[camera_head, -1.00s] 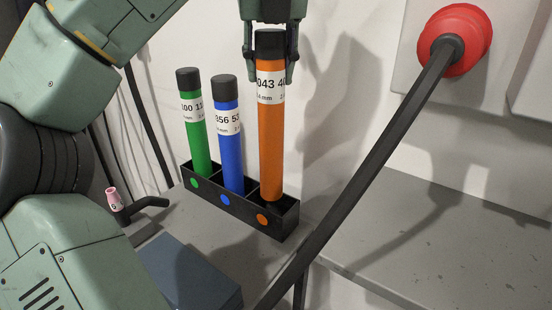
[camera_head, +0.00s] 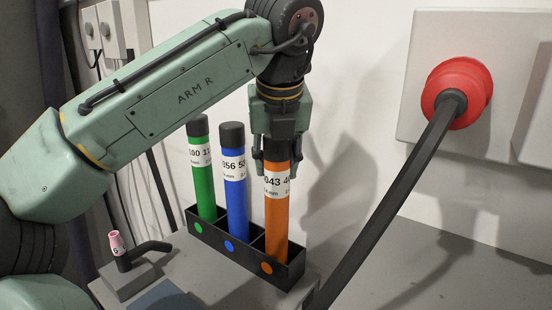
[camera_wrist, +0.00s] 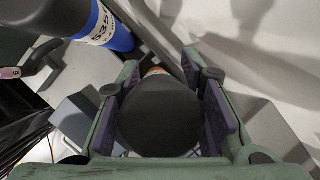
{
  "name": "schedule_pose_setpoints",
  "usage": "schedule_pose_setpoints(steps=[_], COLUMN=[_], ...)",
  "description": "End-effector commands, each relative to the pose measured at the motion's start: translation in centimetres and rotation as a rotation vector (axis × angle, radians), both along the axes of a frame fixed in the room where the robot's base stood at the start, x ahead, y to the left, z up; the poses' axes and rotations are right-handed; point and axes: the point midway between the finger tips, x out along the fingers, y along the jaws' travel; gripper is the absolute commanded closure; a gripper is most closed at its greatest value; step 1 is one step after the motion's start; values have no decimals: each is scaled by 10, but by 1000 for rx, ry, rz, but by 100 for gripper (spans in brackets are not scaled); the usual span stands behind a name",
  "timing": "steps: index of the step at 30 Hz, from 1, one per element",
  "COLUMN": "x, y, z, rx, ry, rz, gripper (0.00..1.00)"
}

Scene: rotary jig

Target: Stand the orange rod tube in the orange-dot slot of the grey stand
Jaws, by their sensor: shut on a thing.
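The orange rod tube (camera_head: 276,215) with a black cap stands upright in the right, orange-dot slot of the stand (camera_head: 218,243). The stand looks black, with green, blue and orange dots on its front. My gripper (camera_head: 275,158) is shut on the top of the orange tube from above. In the wrist view the black cap (camera_wrist: 160,118) sits between the two fingers and hides most of the tube. The tube's lower end is hidden inside the slot.
A green tube (camera_head: 205,185) and a blue tube (camera_head: 235,190) stand in the other slots, close on the left. A torch piece with a pink tip (camera_head: 117,243) is at the left. A dark bar runs from a red wall plug (camera_head: 458,90) down the right side.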

Motion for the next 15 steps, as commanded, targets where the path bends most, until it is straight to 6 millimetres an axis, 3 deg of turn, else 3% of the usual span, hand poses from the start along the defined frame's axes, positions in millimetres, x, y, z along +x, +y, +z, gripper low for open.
schedule_pose_setpoints(steps=[9, 15], x=[0, 0], y=[0, 0], z=[0, 0], rx=[0, 0], ry=[0, 0], rz=[0, 0], gripper=[47, 46])
